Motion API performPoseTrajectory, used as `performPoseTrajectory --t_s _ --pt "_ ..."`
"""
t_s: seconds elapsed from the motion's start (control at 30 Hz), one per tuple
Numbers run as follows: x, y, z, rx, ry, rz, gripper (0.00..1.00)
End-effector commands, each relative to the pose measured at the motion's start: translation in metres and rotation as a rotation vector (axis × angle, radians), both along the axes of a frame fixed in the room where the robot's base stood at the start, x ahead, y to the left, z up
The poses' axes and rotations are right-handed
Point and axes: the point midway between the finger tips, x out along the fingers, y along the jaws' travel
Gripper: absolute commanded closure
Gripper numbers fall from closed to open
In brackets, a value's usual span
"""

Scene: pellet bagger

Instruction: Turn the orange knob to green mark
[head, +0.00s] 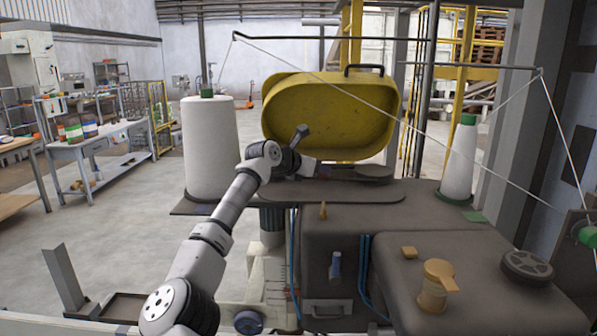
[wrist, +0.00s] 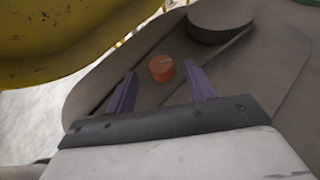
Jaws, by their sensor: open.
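The orange knob (wrist: 161,68) shows in the wrist view as a small round cap with a pale line across its top. It sits on the grey plate (wrist: 95,78) under the yellow cover. My gripper (wrist: 160,72) is open, with one purple finger on each side of the knob and gaps between. I cannot tell if the fingertips are level with the knob. In the head view my gripper (head: 324,172) reaches over the plate, and I cannot make out the knob there. No green mark is visible beside the knob.
The yellow cover (head: 328,115) stands close behind my gripper. A raised round grey disc (wrist: 221,18) lies just beyond the knob. A large white thread cone (head: 208,150) stands left and a smaller one (head: 459,165) right.

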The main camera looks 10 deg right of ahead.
Motion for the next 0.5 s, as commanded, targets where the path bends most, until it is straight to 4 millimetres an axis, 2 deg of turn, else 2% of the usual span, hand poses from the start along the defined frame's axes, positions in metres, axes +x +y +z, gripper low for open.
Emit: performPoseTrajectory --t_s 0.1,0.23,0.5 --pt "-0.016 0.024 0.006 0.002 -0.004 0.003 0.46" --pt "-0.03 0.044 0.018 0.001 -0.003 0.002 0.46" --pt "-0.047 0.066 0.032 0.002 -0.001 0.001 0.46"
